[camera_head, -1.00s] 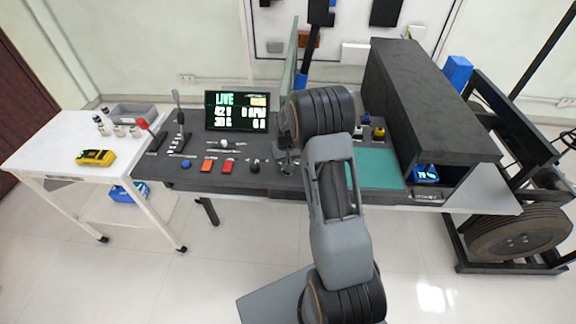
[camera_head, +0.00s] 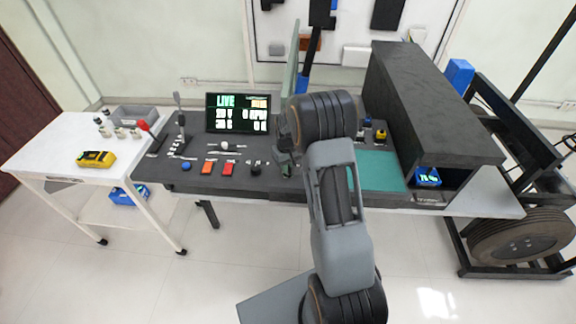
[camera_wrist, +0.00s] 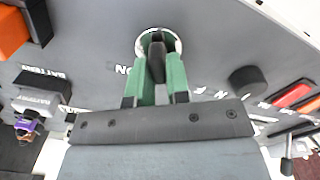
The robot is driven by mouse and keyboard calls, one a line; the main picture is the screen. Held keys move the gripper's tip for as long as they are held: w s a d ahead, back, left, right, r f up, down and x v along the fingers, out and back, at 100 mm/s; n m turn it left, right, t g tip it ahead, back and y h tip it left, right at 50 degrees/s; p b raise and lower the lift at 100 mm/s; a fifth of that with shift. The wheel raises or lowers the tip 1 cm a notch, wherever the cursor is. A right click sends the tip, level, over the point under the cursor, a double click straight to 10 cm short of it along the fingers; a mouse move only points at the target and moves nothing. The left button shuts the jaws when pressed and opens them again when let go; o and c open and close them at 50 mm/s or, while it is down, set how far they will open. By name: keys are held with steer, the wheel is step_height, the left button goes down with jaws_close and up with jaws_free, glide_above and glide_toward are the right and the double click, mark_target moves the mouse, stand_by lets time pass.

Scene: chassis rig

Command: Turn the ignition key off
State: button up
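The ignition key (camera_wrist: 157,48) is a dark, narrow grip standing in a pale ring on the grey panel, at the top centre of the wrist view. My gripper (camera_wrist: 158,68) has a green finger close against each side of the key and appears shut on it. White lettering, partly hidden, lies on both sides of the ring. In the head view my gripper (camera_head: 285,163) is low over the console, and my arm hides the key. The display (camera_head: 238,113) reads LIVE, with 20 V on its left side.
A round black knob (camera_wrist: 248,81) stands right of the key in the wrist view, with red parts beyond it. An orange block (camera_wrist: 12,30) and a battery-labelled part (camera_wrist: 40,98) are at left. A black housing (camera_head: 430,95) stands right of my arm.

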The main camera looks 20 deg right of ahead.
steer(key=o, duration=0.4)
steer(key=shift+r, duration=0.15)
step_height(320, 180, up, 14)
steer(key=shift+f+b, duration=0.2)
steer(key=shift+b, duration=0.25)
stand_by(0.4)
steer(key=shift+s+a+r+t, duration=0.75)
steer(key=shift+s+a, duration=1)
steer(key=shift+s, duration=2.05)
steer(key=shift+s+a+r+t, duration=0.5)
steer(key=shift+s+a+r, duration=0.85)
steer(key=shift+s, duration=2.5)
steer(key=shift+s+a+r+t, duration=0.55)
steer(key=shift+s+a, duration=1.6)
steer(key=shift+s, duration=1.65)
